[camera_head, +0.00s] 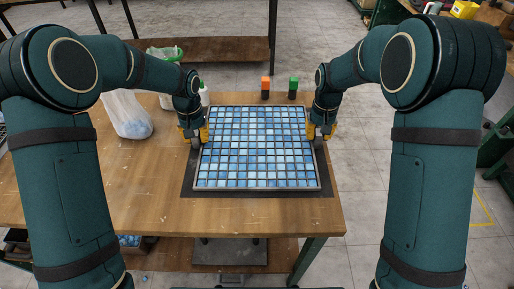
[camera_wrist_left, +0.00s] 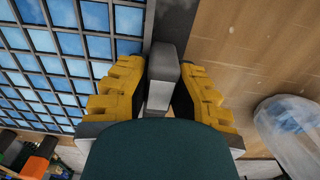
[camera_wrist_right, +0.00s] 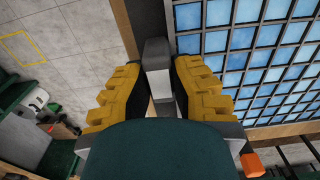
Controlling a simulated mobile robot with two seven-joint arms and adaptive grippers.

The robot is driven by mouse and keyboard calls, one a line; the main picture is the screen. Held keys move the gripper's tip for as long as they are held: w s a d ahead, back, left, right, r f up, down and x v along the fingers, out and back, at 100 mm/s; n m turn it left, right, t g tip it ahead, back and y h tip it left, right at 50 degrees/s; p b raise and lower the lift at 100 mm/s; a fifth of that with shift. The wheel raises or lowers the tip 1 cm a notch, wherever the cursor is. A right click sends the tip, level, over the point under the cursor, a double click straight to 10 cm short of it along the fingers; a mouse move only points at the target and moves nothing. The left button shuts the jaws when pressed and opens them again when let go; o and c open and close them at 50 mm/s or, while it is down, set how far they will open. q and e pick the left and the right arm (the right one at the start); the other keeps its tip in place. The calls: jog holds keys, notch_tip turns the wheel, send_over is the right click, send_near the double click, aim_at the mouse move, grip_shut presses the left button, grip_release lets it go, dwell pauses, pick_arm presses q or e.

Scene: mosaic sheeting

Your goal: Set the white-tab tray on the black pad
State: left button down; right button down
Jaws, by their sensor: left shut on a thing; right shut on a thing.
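The tray (camera_head: 256,188) is a grey-framed rectangle filled with blue mosaic tiles. It lies over the black pad (camera_head: 187,185), whose dark border shows at its left, right and front. I cannot tell whether the tray touches the pad or hangs just above it. My left gripper (camera_head: 194,138) is shut on a grey-to-pale tab (camera_wrist_left: 163,75) at the tray's left side. My right gripper (camera_head: 320,136) is shut on the matching tab (camera_wrist_right: 157,70) at the right side. The tray looks about level. The pad's middle is hidden.
An orange-topped bottle (camera_head: 265,87) and a green-topped bottle (camera_head: 293,88) stand behind the tray. A clear plastic bag (camera_head: 127,114) lies at the left of the wooden table (camera_head: 150,190). The table's right edge is close to my right gripper. The front left tabletop is clear.

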pick_arm(q)
jog(key=shift+f+b, duration=0.35)
jog(key=shift+f, duration=0.1)
pick_arm(e)
jog(key=shift+f, duration=0.45)
pick_arm(q)
jog(key=c, duration=1)
grip_release()
pick_arm(e)
jog(key=c, duration=1)
grip_release()
jog(key=shift+r, duration=0.1)
pick_arm(q)
jog(key=shift+r, duration=0.1)
notch_tip(320, 180, up, 12)
jog(key=shift+f, duration=0.1)
pick_arm(e)
notch_tip(320, 180, up, 12)
pick_arm(q)
jog(key=shift+s, duration=0.15)
pick_arm(e)
jog(key=shift+s, duration=0.15)
